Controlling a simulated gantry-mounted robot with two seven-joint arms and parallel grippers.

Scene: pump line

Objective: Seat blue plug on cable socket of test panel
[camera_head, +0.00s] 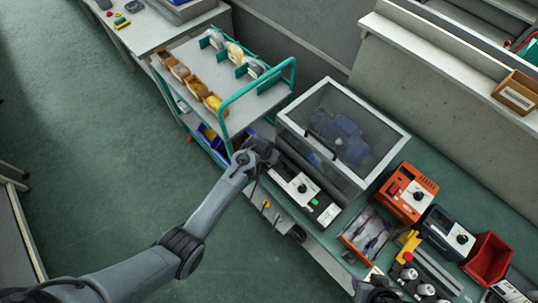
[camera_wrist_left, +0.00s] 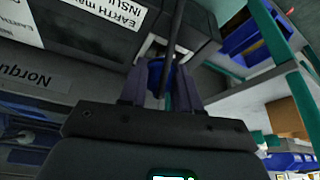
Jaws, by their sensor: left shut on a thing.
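The blue plug (camera_wrist_left: 155,72) sits between the fingers of my left gripper (camera_wrist_left: 161,85), which is shut on it. A dark cable (camera_wrist_left: 174,35) runs up from the jaws. In the head view my left gripper (camera_head: 265,152) is at the left end of the white-and-black test panel (camera_head: 303,187), and the plug cannot be made out there. The panel's labelled side (camera_wrist_left: 85,15) is close ahead in the left wrist view. The cable socket is not clearly seen, and I cannot tell whether the plug touches it. My right gripper (camera_head: 376,288) is partly seen at the bottom edge.
A clear-lidded enclosure (camera_head: 345,135) with a blue pump stands right behind the panel. A green-framed cart (camera_head: 240,100) is close to my left gripper. An orange unit (camera_head: 408,192), a dark unit (camera_head: 446,236) and a red bin (camera_head: 487,258) crowd the bench to the right.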

